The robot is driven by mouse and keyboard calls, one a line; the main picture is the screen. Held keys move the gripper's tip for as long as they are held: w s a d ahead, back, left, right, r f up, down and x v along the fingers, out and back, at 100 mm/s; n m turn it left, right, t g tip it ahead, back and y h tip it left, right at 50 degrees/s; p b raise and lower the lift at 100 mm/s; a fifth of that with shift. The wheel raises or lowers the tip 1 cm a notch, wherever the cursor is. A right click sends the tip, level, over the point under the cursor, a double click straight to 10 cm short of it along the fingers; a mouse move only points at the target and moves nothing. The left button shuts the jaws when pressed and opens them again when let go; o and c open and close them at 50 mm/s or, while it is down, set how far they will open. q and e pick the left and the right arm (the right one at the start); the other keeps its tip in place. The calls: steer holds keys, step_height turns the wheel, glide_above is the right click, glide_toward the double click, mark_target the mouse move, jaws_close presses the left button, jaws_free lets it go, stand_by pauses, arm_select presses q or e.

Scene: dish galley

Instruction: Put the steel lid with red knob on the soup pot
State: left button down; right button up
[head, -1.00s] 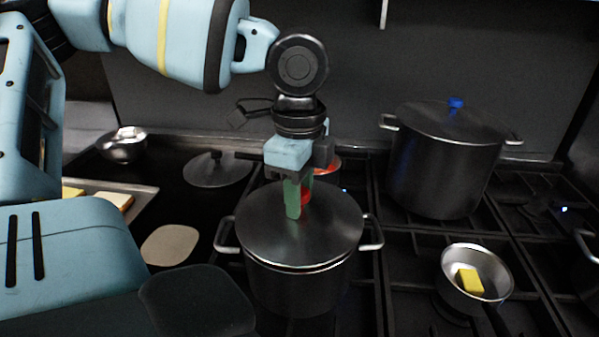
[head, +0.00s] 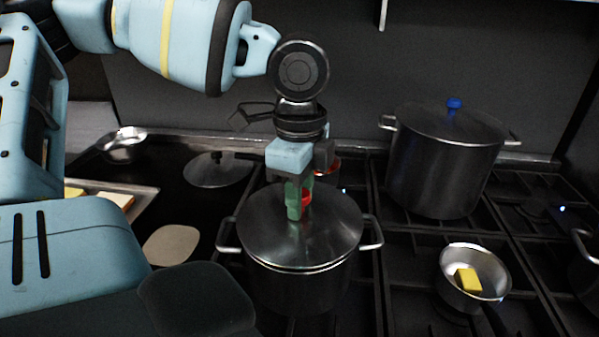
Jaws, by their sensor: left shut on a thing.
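The steel lid (head: 330,240) lies over the soup pot (head: 300,290) on the stove in the head view. A thin bright line runs along the lid's front edge, and I cannot tell whether it is fully seated. Its red knob (head: 307,196) shows partly behind the green fingers. My left gripper (head: 298,203) points down from above and is shut on the red knob. The pot has a steel handle on each side. My right gripper is not in view.
A tall pot (head: 440,175) with a blue-knobbed lid stands at back right. A small pan (head: 457,295) holding a yellow block sits front right. Another lid (head: 215,172), a bowl (head: 125,150) and a tray (head: 148,192) with food are at left.

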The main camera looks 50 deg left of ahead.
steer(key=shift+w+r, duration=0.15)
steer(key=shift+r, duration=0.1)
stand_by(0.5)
arm_select(q)
steer(key=shift+f+p, duration=0.3)
steer(key=shift+f, duration=0.05)
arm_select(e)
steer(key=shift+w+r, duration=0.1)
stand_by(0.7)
arm_select(q)
steer(key=shift+f, duration=0.15)
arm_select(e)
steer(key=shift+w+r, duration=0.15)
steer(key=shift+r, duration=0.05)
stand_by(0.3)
arm_select(q)
steer(key=c, duration=0.5)
jaws_free()
stand_by(0.3)
steer(key=shift+r+p, duration=1.85)
steer(key=shift+r, duration=1.65)
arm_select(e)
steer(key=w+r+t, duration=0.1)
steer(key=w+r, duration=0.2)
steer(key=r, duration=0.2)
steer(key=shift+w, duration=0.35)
arm_select(q)
steer(key=shift+f, duration=0.1)
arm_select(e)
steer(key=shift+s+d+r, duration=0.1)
